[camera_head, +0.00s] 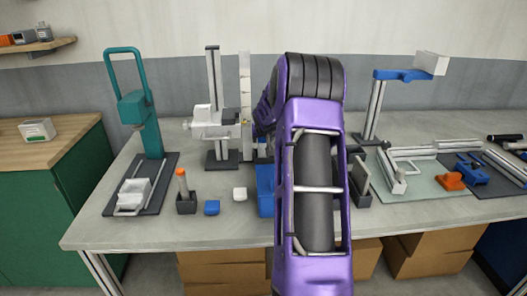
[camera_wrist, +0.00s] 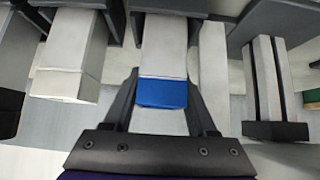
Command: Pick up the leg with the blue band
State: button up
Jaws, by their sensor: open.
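In the wrist view, a pale squared leg (camera_wrist: 165,40) carries a bright blue band (camera_wrist: 163,93) near its lower end, with a short pale tip below the band. My gripper (camera_wrist: 161,82) is open, with one dark finger on each side of this leg near the band. I cannot tell whether either finger touches it. In the head view my purple arm covers the middle of the bench and hides my gripper and the leg.
In the wrist view, a wider white leg (camera_wrist: 75,50) stands left; a plain pale bar (camera_wrist: 213,65) and a black-striped, dark-ended leg (camera_wrist: 268,85) stand close right. In the head view, a teal press (camera_head: 140,115) and a blue block (camera_head: 212,208) are on the bench (camera_head: 120,235).

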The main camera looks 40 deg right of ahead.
jog(key=shift+w, duration=0.1)
grip_shut()
dwell(0.4)
